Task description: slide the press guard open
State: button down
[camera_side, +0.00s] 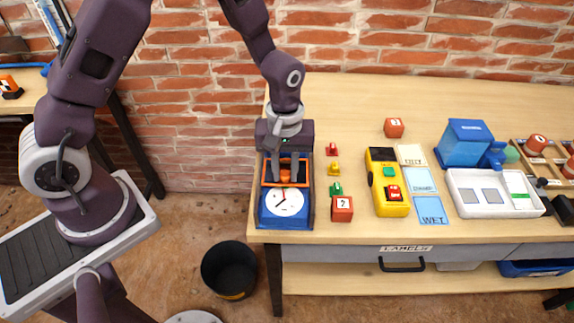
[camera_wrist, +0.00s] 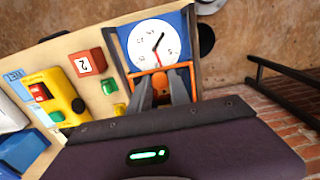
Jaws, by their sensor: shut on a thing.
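The press (camera_side: 284,219) is a blue unit with a white dial, at the left end of the workbench. Its guard (camera_side: 266,180) is an orange frame across the unit, behind the dial. In the wrist view the dial (camera_wrist: 154,43) lies just beyond the orange guard (camera_wrist: 150,71). My gripper (camera_side: 285,174) points down over the guard and is shut on its orange handle. In the wrist view my gripper (camera_wrist: 161,86) has a finger on each side of the orange handle (camera_wrist: 160,80). The fingers and palm hide part of the guard and the unit behind it.
Small red, yellow and green pieces (camera_side: 333,169) and a red numbered cube (camera_side: 342,208) stand close to the right of the press. A yellow box (camera_side: 387,184) is farther right. A black bin (camera_side: 229,270) stands on the floor, left of the bench.

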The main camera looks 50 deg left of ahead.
jog(key=shift+s+d, duration=2.45)
jog(key=shift+d, duration=0.05)
jog(key=c, duration=1.3)
grip_release()
jog(key=shift+r, duration=0.15)
jog(key=shift+r, duration=3.4)
jog(key=shift+r, duration=0.1)
